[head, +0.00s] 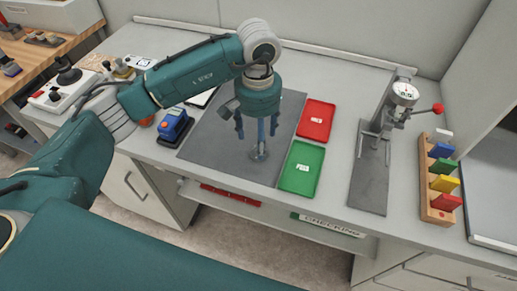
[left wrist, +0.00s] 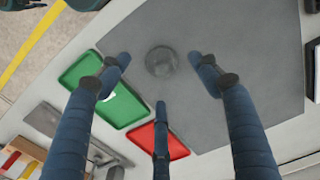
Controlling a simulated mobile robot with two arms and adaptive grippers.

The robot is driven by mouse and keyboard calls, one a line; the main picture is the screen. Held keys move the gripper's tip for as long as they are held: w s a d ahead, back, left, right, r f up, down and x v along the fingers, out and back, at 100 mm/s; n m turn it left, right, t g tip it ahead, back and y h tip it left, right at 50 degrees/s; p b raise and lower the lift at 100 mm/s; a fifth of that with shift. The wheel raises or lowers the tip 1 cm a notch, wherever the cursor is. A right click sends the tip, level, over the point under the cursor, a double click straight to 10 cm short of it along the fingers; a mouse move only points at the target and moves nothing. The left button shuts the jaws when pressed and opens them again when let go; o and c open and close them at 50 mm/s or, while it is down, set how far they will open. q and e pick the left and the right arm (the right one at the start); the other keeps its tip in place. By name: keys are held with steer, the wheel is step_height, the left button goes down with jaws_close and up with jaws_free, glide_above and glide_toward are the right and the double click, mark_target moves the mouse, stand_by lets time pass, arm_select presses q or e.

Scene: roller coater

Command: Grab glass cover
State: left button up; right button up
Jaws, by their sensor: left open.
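The glass cover, a small round see-through disc, lies on the dark grey mat (head: 215,135). It shows in the head view (head: 259,153) and in the left wrist view (left wrist: 161,61). My left gripper (head: 256,130) points down above the cover with its fingers spread. In the left wrist view my open left gripper (left wrist: 160,74) has fingers on either side of the cover and one below it. No finger appears to touch it, and the gripper is empty. My right gripper is not in view.
A red tray (head: 316,119) and a green tray (head: 302,168) lie right of the mat. Further right are a dial gauge stand (head: 404,94) and a wooden block rack (head: 434,198). A blue device (head: 175,127) stands left of the mat.

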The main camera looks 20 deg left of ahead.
arm_select(q)
steer(key=shift+f, duration=0.3)
steer(key=f+p, duration=0.2)
steer(key=f, duration=0.1)
steer(key=shift+w+f+p, duration=0.2)
steer(key=shift+f+p, duration=0.1)
steer(key=shift+p, duration=0.05)
steer(key=shift+f, duration=0.6)
steer(key=c, duration=1.3)
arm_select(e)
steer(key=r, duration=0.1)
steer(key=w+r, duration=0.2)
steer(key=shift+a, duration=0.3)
